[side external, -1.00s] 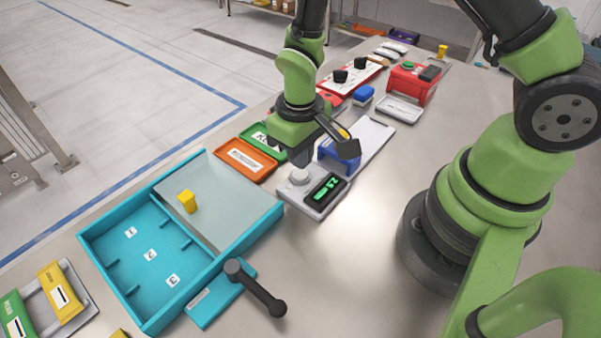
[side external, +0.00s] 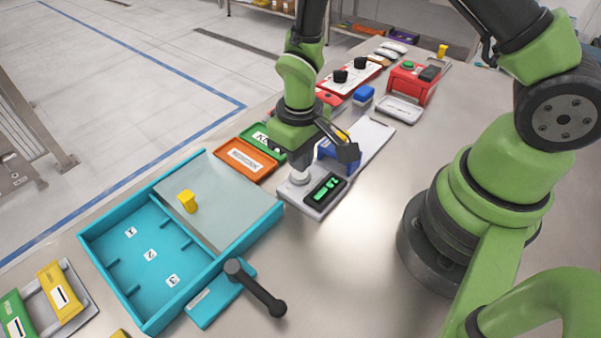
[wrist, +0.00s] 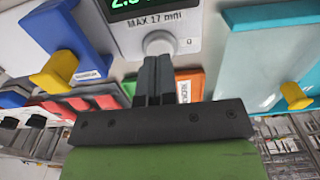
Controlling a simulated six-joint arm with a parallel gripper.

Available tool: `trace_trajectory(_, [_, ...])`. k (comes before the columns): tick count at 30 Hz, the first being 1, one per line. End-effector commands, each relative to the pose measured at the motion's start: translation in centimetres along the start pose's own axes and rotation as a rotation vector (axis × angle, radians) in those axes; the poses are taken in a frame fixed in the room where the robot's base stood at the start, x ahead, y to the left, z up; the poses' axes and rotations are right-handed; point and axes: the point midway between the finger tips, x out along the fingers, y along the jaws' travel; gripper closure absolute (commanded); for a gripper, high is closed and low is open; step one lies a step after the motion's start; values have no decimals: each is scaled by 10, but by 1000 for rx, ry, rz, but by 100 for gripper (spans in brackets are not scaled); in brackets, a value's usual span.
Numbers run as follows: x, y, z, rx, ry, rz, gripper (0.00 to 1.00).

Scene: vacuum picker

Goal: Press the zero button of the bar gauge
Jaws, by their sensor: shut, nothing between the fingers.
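The bar gauge is a light grey box (side external: 312,205) with a dark display (side external: 325,188) of green digits and a round pale button (side external: 299,178) on its top. In the wrist view the button (wrist: 159,42) sits below the "MAX 17" lettering, and only part of the display (wrist: 135,5) shows. My gripper (side external: 299,167) points down over the button and hides part of it. In the wrist view its fingers (wrist: 155,58) are together and empty, with the tips at the button's edge. I cannot tell whether they touch it.
A blue holder (side external: 338,158) with a yellow part stands just behind the gauge. An orange tray (side external: 246,178) and a green tray (side external: 252,132) lie to the left. A teal tray (side external: 112,268) with a yellow block (side external: 187,201) is at front left. Bare table lies right of the gauge.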

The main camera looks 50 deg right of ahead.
Motion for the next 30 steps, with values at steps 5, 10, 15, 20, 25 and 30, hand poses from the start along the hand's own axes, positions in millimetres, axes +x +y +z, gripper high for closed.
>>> trace_trajectory(5, [4, 0, 0, 1, -1, 0, 100])
trace_trajectory(10, [7, 0, 0, 1, -1, 0, 100])
trace_trajectory(15, [11, 0, 0, 1, 0, 0, 100])
trace_trajectory(20, [14, 0, 0, 1, -2, 0, 100])
trace_trajectory(25, [17, 0, 0, 1, 0, 0, 100])
trace_trajectory(30, [18, 0, 0, 1, 1, 0, 100])
